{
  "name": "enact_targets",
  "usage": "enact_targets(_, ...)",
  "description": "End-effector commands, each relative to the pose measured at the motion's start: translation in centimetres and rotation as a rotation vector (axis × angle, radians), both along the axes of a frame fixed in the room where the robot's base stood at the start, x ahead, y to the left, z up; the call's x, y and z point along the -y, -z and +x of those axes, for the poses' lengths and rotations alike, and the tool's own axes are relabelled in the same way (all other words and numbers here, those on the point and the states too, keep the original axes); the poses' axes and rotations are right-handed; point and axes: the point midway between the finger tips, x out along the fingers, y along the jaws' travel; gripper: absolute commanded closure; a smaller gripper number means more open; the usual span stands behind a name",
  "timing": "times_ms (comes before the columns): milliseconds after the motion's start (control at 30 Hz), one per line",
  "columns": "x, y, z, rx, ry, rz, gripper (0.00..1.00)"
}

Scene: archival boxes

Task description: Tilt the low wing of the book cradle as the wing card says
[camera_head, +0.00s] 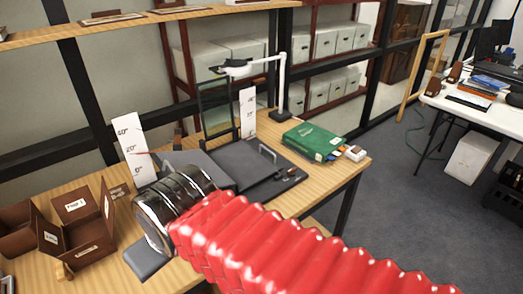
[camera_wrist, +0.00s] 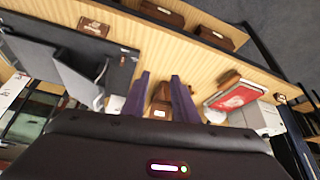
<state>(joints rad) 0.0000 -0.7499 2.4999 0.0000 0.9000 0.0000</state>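The dark grey book cradle stands on the wooden table in the head view. Its right wing (camera_head: 238,160) lies nearly flat and carries a metal handle (camera_head: 267,153). White scale cards with degree marks stand behind it at left (camera_head: 131,150) and right (camera_head: 248,113). My wrist hides part of the cradle's left side. In the wrist view the cradle (camera_wrist: 62,38) is at the left, apart from my gripper (camera_wrist: 160,76). The purple fingers are spread, with a brown box (camera_wrist: 160,100) visible beyond the gap. I cannot tell which small label is the wing card.
A green book (camera_head: 313,141) lies near the table's right end. A white lamp (camera_head: 262,66) stands behind. Open brown boxes (camera_head: 75,225) sit at the left. In the wrist view a red-covered book (camera_wrist: 236,97) lies at the right.

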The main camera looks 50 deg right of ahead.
Motion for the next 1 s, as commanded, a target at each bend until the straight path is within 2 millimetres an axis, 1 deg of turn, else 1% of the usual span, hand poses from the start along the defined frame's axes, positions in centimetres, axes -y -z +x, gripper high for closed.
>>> enact_targets(367, 0.0, 0.0, 0.0, 0.001, 0.0, -0.001, 0.74)
enact_targets(467, 0.5, 0.0, 0.6, 0.007, 0.004, -0.01, 0.74)
enact_targets(533, 1.1, 0.0, 1.4, 0.018, 0.01, -0.024, 0.74)
enact_targets(667, 4.0, 0.0, 3.9, 0.054, 0.029, -0.076, 0.74)
enact_targets(767, 6.7, 0.1, 6.4, 0.09, 0.04, -0.133, 0.74)
enact_targets(800, 7.9, 0.1, 7.5, 0.106, 0.044, -0.157, 0.74)
enact_targets(867, 9.8, 0.2, 8.9, 0.127, 0.047, -0.196, 0.74)
enact_targets(1000, 14.4, 0.6, 12.0, 0.173, 0.046, -0.287, 0.74)
